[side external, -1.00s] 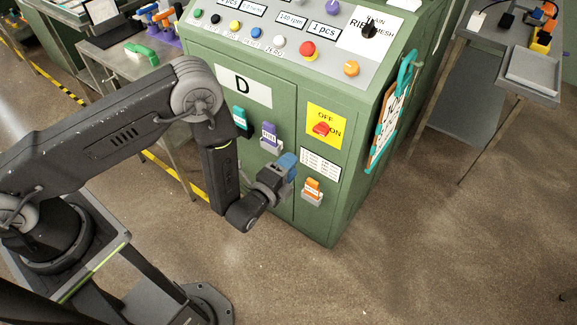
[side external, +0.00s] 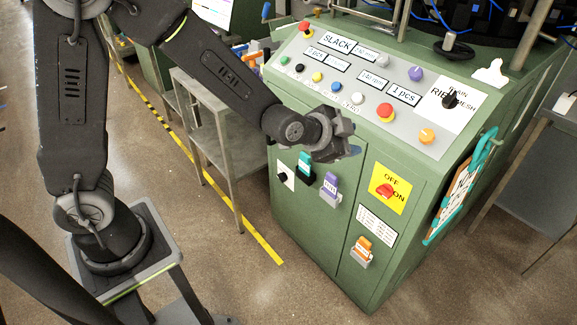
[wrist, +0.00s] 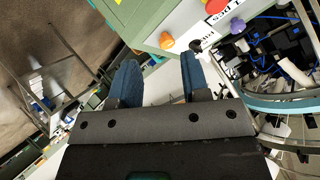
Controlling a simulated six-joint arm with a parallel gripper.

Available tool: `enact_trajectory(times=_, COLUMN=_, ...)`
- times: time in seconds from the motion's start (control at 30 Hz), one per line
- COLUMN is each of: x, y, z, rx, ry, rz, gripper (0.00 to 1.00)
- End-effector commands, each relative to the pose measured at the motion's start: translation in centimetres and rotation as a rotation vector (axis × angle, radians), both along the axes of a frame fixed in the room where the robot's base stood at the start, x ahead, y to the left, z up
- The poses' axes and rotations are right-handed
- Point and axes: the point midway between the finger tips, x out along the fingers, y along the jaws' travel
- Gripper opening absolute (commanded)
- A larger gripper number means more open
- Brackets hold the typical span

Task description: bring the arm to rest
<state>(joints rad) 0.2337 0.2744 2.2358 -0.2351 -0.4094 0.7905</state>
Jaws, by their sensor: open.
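My gripper (side external: 350,150) is in front of the upper front edge of the green machine cabinet (side external: 330,225), beside its sloped control panel (side external: 440,140). In the wrist view my gripper (wrist: 158,80) shows two blue fingers spread apart with nothing between them. In the side view the fingertips are dark and partly hidden by the gripper body. The gripper appears clear of the panel buttons, though its exact gap to the cabinet cannot be told.
A red switch on a yellow plate (side external: 390,188) and teal, purple (side external: 331,188) and orange (side external: 361,250) tagged parts are on the cabinet front. A metal table (side external: 225,150) stands left. The front floor is open.

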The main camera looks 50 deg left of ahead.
Motion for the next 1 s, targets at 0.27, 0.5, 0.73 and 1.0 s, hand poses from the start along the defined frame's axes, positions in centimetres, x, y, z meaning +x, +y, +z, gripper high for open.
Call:
enact_trajectory(times=0.27, x=-8.3, y=3.9, z=6.9, rx=-0.215, ry=0.226, rz=0.149, gripper=0.43)
enact_trajectory(times=0.5, x=-17.6, y=7.1, z=9.4, rx=-0.337, ry=0.414, rz=0.354, gripper=0.43)
enact_trajectory(times=0.73, x=-24.2, y=9.0, z=9.6, rx=-0.398, ry=0.524, rz=0.534, gripper=0.43)
enact_trajectory(times=1.0, x=-25.9, y=9.4, z=9.5, rx=-0.41, ry=0.555, rz=0.585, gripper=0.43)
